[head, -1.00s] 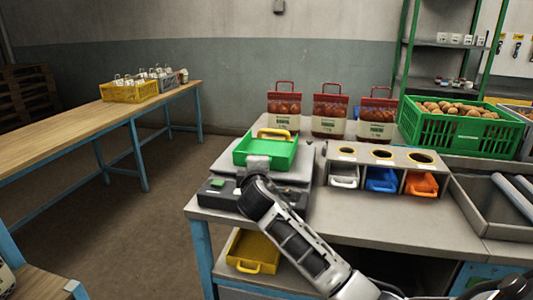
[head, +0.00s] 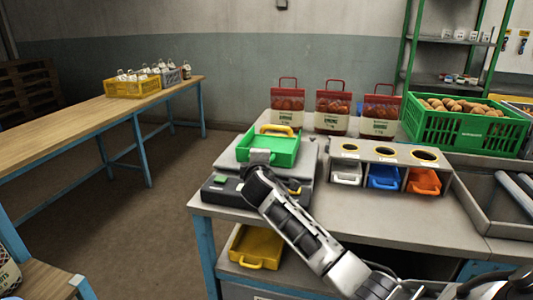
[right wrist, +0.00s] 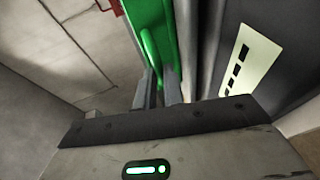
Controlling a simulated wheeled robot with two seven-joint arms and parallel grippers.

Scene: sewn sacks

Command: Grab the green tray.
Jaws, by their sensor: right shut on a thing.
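The green tray (head: 283,151) sits on the scale (head: 231,152) at the left end of the grey bench in the head view. My right gripper (head: 259,158) is at the tray's near side. In the right wrist view, the fingers of my right gripper (right wrist: 161,84) are closed on a green handle on the near side of the green tray (right wrist: 155,25). The arm hides part of the scale's front. My left gripper is not in view.
Three red-topped sacks (head: 332,112) stand behind the tray. A holder with white, blue and orange scoops (head: 383,176) stands to its right, and a green crate of potatoes (head: 462,128) farther right. A yellow tray (head: 257,246) lies below the bench. A wooden table (head: 90,108) is at the left.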

